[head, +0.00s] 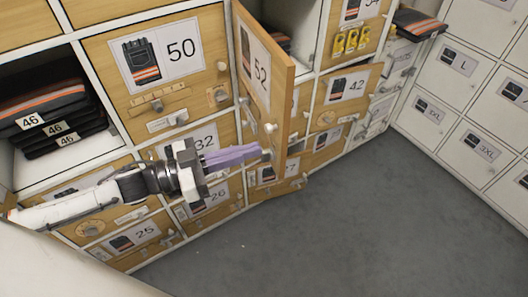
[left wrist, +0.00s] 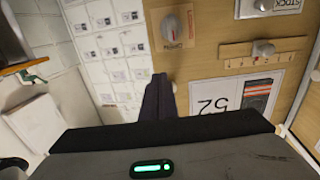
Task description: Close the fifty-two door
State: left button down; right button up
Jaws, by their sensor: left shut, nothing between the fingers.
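The fifty-two door (head: 264,75) stands open, swung out from the locker wall, with its number label facing my left side. It also shows in the left wrist view (left wrist: 215,75), where its label appears upside down. A knob (left wrist: 178,25) and a slider sit on its face. My left gripper (head: 264,151) is shut and empty. Its purple fingers (left wrist: 158,100) point at the lower free edge of the door; I cannot tell whether they touch it. My right gripper is not in view.
The open compartment (head: 285,25) behind the door holds dark folded items. The fifty door (head: 155,60) to the left is shut. An open compartment (head: 55,105) holds items labelled 46. White lockers (head: 460,90) stand at the right. The grey floor (head: 350,220) is clear.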

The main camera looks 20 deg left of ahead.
aim_at(279, 142)
pick_arm(q)
jog(key=shift+b+x, duration=0.45)
jog(key=shift+x, duration=1.7)
